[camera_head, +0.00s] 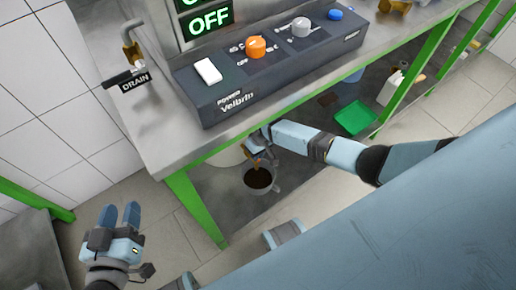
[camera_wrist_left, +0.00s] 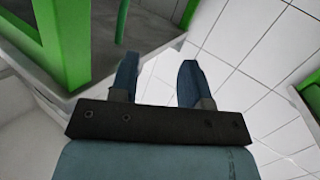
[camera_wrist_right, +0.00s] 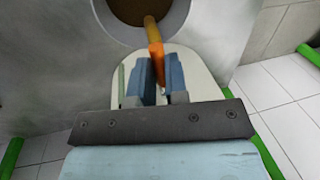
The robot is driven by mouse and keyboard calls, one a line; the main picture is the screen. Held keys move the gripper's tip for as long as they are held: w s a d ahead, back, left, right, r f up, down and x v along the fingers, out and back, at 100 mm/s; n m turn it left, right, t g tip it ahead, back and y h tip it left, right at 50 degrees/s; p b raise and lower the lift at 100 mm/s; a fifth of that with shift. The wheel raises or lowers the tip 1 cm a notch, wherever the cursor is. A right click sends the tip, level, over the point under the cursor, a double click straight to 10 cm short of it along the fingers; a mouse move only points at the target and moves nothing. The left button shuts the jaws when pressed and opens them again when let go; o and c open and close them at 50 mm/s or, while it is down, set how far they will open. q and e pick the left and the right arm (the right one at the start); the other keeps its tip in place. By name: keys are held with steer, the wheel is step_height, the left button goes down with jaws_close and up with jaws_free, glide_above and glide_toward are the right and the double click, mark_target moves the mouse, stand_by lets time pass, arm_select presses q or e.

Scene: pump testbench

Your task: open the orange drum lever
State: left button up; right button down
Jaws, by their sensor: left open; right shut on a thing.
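The orange drum lever (camera_wrist_right: 155,50) shows in the right wrist view, running down from a round grey rim. My right gripper (camera_wrist_right: 156,75) is shut on the lever's lower end, and a pale rounded plate lies behind the fingers. In the head view this gripper (camera_head: 262,137) is under the bench's front edge, above a small round vessel (camera_head: 259,179) with dark brown content. The lever (camera_head: 261,158) is partly hidden there by the fingers. My left gripper (camera_head: 120,213) is open and empty at the lower left; its spread fingers show in the left wrist view (camera_wrist_left: 158,75).
The steel bench on green legs (camera_head: 195,208) carries a dark control box (camera_head: 280,60) with a white switch and orange, grey and blue knobs. A drain handle (camera_head: 125,79) is at its left. A green tray (camera_head: 355,118) lies below.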

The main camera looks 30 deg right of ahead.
arm_select(q)
steer(key=shift+s+a+f+g+y, duration=0.15)
steer(key=shift+a+f+g, duration=0.05)
steer(key=shift+f, duration=0.25)
steer(key=shift+s+a+f+g+y, duration=0.1)
steer(key=shift+a+f+g+y, duration=0.1)
steer(key=shift+f, duration=0.2)
arm_select(e)
steer(key=shift+a+m, duration=0.25)
steer(key=shift+m, duration=0.15)
steer(key=c, duration=1.1)
jaws_free()
arm_select(q)
steer(key=shift+p, duration=0.3)
arm_select(e)
steer(key=shift+r, duration=0.1)
